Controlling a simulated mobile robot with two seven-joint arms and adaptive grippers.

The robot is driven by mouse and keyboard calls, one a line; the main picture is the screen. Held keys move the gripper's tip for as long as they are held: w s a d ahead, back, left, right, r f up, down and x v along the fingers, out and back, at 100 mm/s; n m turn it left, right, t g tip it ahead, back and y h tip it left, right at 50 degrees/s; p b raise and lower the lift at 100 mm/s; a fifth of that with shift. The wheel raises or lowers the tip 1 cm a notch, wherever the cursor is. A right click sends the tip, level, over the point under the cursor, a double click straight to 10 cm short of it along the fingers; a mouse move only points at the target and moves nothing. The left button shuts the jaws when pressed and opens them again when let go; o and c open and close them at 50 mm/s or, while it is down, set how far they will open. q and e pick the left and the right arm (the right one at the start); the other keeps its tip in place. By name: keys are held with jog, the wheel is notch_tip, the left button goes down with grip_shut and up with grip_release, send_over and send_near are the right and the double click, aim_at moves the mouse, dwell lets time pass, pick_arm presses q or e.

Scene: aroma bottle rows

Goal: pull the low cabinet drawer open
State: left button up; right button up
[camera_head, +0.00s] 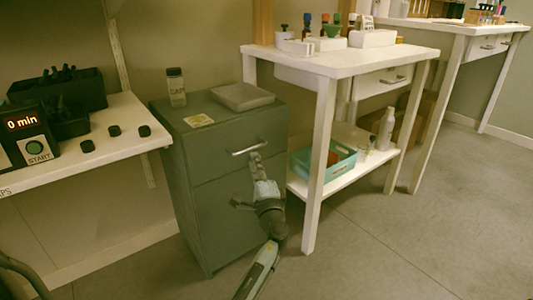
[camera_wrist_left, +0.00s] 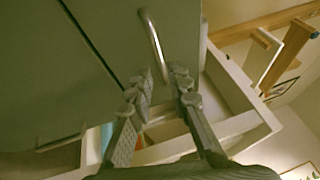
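The low cabinet (camera_head: 207,205) is grey-green and stands between the white shelf and the white table. Its upper drawer (camera_head: 213,158) looks flush with the cabinet front. A bar handle (camera_head: 240,152) is on that drawer. My left gripper (camera_head: 254,158) is at the handle, right of its middle. In the left wrist view the handle (camera_wrist_left: 152,38) runs down to between the two fingertips of my left gripper (camera_wrist_left: 163,76). One finger is on each side of the bar, with a small gap between the tips. I cannot tell whether they press on it. My right gripper is not in view.
Open floor (camera_head: 390,240) lies in front.

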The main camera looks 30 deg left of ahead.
aim_at(250, 149)
pick_arm(q)
jog(key=x, duration=0.6)
jog(key=shift+w+a, duration=0.15)
jog(key=shift+a, duration=0.2)
grip_shut()
